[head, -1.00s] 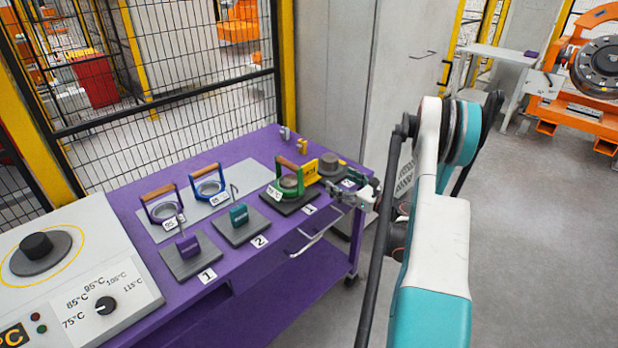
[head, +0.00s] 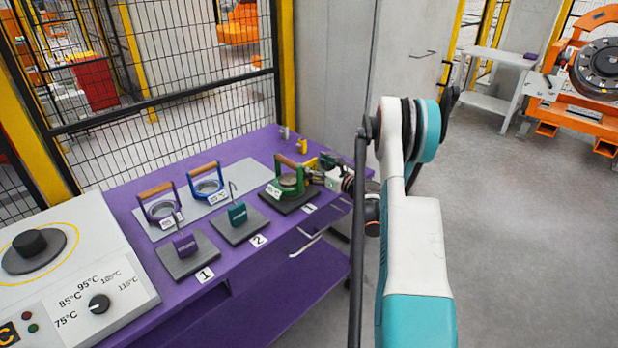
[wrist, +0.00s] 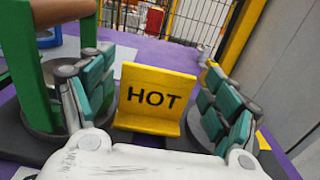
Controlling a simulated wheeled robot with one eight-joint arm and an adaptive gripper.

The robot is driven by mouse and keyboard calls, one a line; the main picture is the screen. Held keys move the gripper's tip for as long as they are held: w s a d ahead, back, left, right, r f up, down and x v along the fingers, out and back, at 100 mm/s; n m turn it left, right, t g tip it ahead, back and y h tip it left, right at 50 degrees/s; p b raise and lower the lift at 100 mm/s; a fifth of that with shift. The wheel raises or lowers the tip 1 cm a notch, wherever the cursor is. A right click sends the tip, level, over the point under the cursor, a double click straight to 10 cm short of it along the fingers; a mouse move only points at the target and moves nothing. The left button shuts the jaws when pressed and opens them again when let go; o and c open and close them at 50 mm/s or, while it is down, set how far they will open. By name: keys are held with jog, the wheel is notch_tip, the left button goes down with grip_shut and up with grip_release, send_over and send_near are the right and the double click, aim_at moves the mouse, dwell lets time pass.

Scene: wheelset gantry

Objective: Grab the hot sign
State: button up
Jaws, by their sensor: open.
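The hot sign (wrist: 156,97) is a yellow, upright L-shaped plate with black HOT lettering. In the wrist view it stands on the purple table, between the two teal-padded fingers of my gripper (wrist: 156,105). The fingers are apart, with a visible gap on each side of the sign, so my gripper is open around it. In the head view my gripper (head: 325,172) is at the table's right part, just right of the green-framed ring tool, and largely covers the sign (head: 310,164).
The green tool (head: 290,180) with a wooden handle stands close left of my gripper; its frame (wrist: 25,70) is beside the left finger. A dark round piece (wrist: 210,120) is behind the right finger. Purple and blue ring tools stand farther left on the purple table (head: 135,225). Mesh fence stands behind.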

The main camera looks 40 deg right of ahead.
jog(key=shift+w, duration=0.45)
jog(key=c, duration=0.8)
jog(key=shift+r, duration=0.15)
jog(key=shift+c, duration=0.2)
